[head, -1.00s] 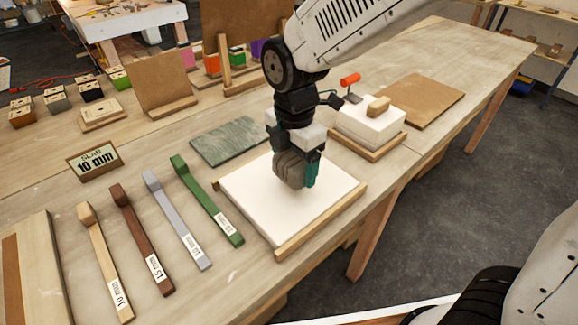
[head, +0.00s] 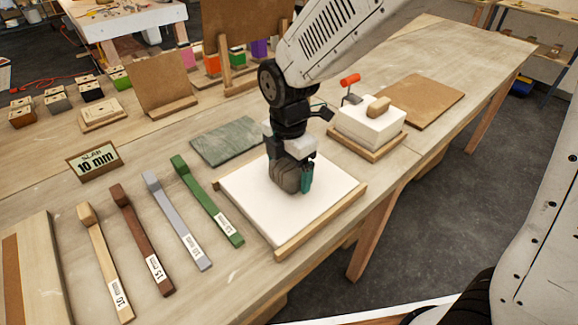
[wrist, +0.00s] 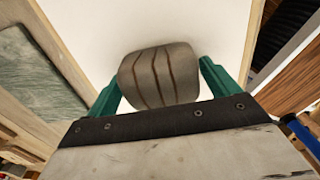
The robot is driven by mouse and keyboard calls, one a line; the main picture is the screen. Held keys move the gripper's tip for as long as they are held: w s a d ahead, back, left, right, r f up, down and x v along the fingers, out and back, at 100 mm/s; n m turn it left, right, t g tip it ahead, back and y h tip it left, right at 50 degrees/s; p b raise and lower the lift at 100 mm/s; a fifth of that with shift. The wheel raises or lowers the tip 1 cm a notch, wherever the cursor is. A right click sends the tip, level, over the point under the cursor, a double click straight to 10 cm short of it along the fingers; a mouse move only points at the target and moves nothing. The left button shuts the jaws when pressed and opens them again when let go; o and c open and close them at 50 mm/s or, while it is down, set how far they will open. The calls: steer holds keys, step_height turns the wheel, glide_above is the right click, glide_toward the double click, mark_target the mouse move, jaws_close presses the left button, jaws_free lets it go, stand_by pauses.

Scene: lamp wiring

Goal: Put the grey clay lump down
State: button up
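The grey clay lump (head: 285,177) is rounded, with dark grooves across it in the wrist view (wrist: 160,76). My gripper (head: 292,176) points down over the white slab (head: 325,202) in its wooden frame. Its green fingers lie against both sides of the lump, left and right in the wrist view (wrist: 160,86), so it is shut on the lump. The lump is over the upper middle of the slab. I cannot tell whether its underside touches the white surface.
A green stone tile (head: 226,141) lies behind. A white block with a wooden handle (head: 371,123) stands to the right. The slab's front part is bare.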

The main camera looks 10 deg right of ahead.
mark_target(289, 164)
steer(key=shift+o, duration=0.6)
steer(key=shift+r, duration=0.1)
step_height(289, 164, up, 12)
steer(key=s+d+r+m+t, duration=0.1)
steer(key=s+d+r+m, duration=0.1)
steer(key=s+d+m, duration=1.7)
steer(key=d+m, duration=0.1)
steer(key=m, duration=0.4)
steer(key=shift+d+m, duration=0.35)
steer(key=shift+m, duration=0.05)
